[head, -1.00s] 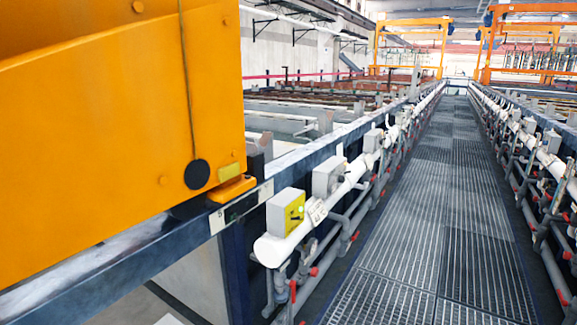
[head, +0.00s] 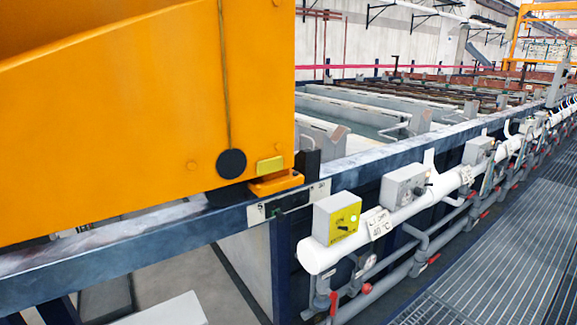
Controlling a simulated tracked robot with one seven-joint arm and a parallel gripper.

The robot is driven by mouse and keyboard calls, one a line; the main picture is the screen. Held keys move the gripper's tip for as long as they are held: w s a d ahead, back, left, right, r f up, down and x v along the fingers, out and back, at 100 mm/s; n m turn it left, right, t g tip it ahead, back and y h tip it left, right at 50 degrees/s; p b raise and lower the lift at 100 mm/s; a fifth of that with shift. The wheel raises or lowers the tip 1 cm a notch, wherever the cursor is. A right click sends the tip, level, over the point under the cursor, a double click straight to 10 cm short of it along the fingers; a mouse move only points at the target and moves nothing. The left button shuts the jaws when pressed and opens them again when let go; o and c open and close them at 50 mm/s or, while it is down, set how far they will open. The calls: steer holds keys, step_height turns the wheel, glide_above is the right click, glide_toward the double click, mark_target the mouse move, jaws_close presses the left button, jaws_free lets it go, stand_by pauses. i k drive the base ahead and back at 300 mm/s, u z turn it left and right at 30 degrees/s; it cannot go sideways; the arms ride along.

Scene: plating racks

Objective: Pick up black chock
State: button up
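No thing is plainly a black chock. A dark shape (head: 230,195) sits on the blue rail (head: 120,243) under the orange machine housing (head: 110,110), and a small black upright block (head: 308,163) stands at the housing's right edge. A round black disc (head: 231,163) hangs at the end of a cord against the housing. I cannot tell which of these, if any, is the chock. My gripper is not in view.
A white pipe (head: 405,212) with grey boxes, one yellow-faced (head: 337,218), and red-handled valves runs along the tanks (head: 370,110). The grated walkway (head: 500,260) at right looks clear. A white block (head: 165,310) is at the lower left.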

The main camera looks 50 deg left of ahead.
mark_target(307, 161)
steer(key=u, duration=0.35)
steer(key=i, duration=0.8)
steer(key=u, duration=0.8)
steer(key=i, duration=0.65)
steer(key=z, duration=0.2)
steer(key=k, duration=0.6)
steer(key=u, duration=0.1)
